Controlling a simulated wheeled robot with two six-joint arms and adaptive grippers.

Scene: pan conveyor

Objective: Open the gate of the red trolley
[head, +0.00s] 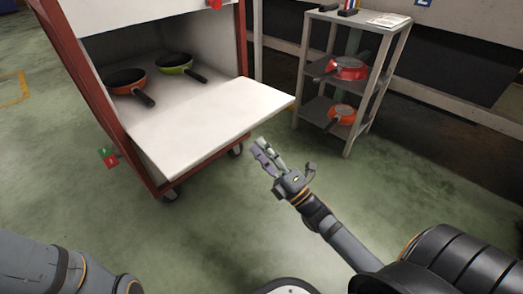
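The red trolley (84,88) stands at the upper left, with a red frame and pale inner walls. Its gate, a white panel (205,125), is folded down and sticks out toward me, roughly level, leaving the front open. Inside are an orange pan (124,80) and a green pan (174,62). My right gripper (265,156) is just beyond the gate's near right edge and appears apart from it and empty. Whether its fingers are open or shut is unclear. My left arm shows at the lower left, with its gripper out of view.
A grey shelf rack (350,122) stands right of the trolley, holding a red pan (348,68) and an orange-red pan (342,114). A small red and green box (108,157) is on the trolley's left side. The green floor (215,220) in front is clear.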

